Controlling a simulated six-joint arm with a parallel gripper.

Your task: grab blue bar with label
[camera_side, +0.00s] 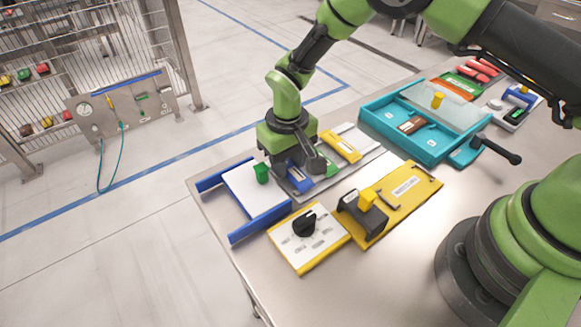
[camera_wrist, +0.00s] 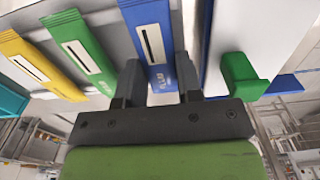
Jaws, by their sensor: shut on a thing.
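The blue bar (camera_wrist: 152,45) with a white label is between the two fingers of my gripper (camera_wrist: 160,85) in the wrist view. The gripper is shut on it. In the side view the blue bar (camera_side: 298,177) is partly hidden by my gripper (camera_side: 305,168), low over the grey plate. I cannot tell whether the bar still touches the plate. A green bar (camera_wrist: 77,50) and a yellow bar (camera_wrist: 38,65), each with a white label, lie to its left in the wrist view. In the side view the yellow bar (camera_side: 341,146) lies on the plate to the right.
A white board with blue rails (camera_side: 261,222) and a green knob (camera_side: 262,173) is close on the left. A dial panel (camera_side: 308,250) and a yellow plate (camera_side: 408,184) are in front. A teal tray (camera_side: 378,123) stands to the right.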

